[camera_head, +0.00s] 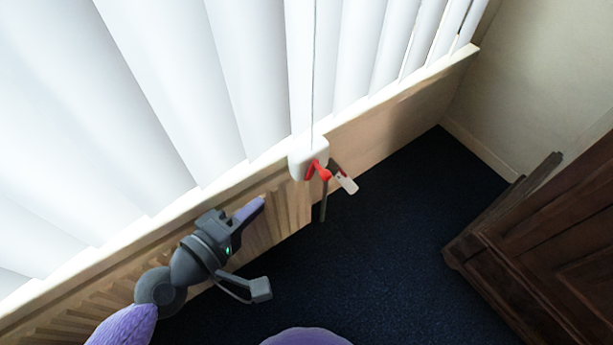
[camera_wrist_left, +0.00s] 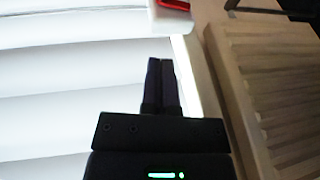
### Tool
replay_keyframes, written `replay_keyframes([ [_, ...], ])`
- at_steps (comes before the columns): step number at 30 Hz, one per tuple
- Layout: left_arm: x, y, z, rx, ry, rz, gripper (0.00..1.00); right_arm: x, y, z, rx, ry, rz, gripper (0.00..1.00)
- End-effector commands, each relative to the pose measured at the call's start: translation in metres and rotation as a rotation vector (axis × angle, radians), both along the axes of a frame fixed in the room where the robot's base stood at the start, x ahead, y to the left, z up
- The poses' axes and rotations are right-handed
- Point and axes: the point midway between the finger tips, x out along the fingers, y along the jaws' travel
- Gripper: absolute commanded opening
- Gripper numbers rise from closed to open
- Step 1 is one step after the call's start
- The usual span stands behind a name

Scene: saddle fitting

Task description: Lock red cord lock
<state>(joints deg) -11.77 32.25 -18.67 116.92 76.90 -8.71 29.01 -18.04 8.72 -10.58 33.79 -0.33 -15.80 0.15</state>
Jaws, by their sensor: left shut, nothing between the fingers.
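The red cord lock (camera_head: 318,171) is a red lever on a white block (camera_head: 309,152) at the edge of the window sill, below the blinds. A grey cord (camera_head: 314,70) runs down to the block from above. A dark strip and a pale tag (camera_head: 346,183) hang beside the red lever. My left gripper (camera_head: 262,201) is shut and empty, left of and below the lock, apart from it. In the left wrist view its two fingers (camera_wrist_left: 161,62) are together, and part of the red lock (camera_wrist_left: 176,4) shows at the top edge. My right gripper is not in view.
White vertical blinds (camera_head: 170,80) fill the upper left above the pale sill (camera_head: 400,92). A slatted wooden panel (camera_head: 285,205) lies below the sill near my left gripper. A dark wooden cabinet (camera_head: 545,235) stands at right. The dark blue floor (camera_head: 390,250) between is clear.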

Motion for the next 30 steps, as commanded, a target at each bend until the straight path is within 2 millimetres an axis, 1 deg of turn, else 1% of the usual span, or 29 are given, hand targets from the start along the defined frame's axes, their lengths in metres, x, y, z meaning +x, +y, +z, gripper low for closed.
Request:
replay_keyframes([
  [1,0.009,-0.006,0.003,-0.005,-0.004,0.002,0.0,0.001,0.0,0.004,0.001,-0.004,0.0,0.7],
  [4,0.026,-0.02,-0.002,-0.006,-0.003,0.001,0.0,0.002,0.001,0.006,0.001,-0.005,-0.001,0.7],
  [11,0.065,-0.049,-0.015,-0.003,0.0,-0.002,0.0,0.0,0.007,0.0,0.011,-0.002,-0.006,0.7],
  [12,0.064,-0.057,-0.016,-0.005,0.001,-0.002,0.0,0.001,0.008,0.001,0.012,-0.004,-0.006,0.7],
  [15,0.066,-0.072,-0.019,-0.003,0.001,-0.001,0.0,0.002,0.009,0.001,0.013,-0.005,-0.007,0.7],
  [18,0.066,-0.081,-0.021,-0.002,0.001,-0.001,0.0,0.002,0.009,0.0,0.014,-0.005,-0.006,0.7],
  [22,0.067,-0.085,-0.022,0.0,0.0,-0.002,0.0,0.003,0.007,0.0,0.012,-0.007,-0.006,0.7],
  [30,0.067,-0.085,-0.021,0.001,0.001,-0.002,0.0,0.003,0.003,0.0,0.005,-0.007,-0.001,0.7],
])
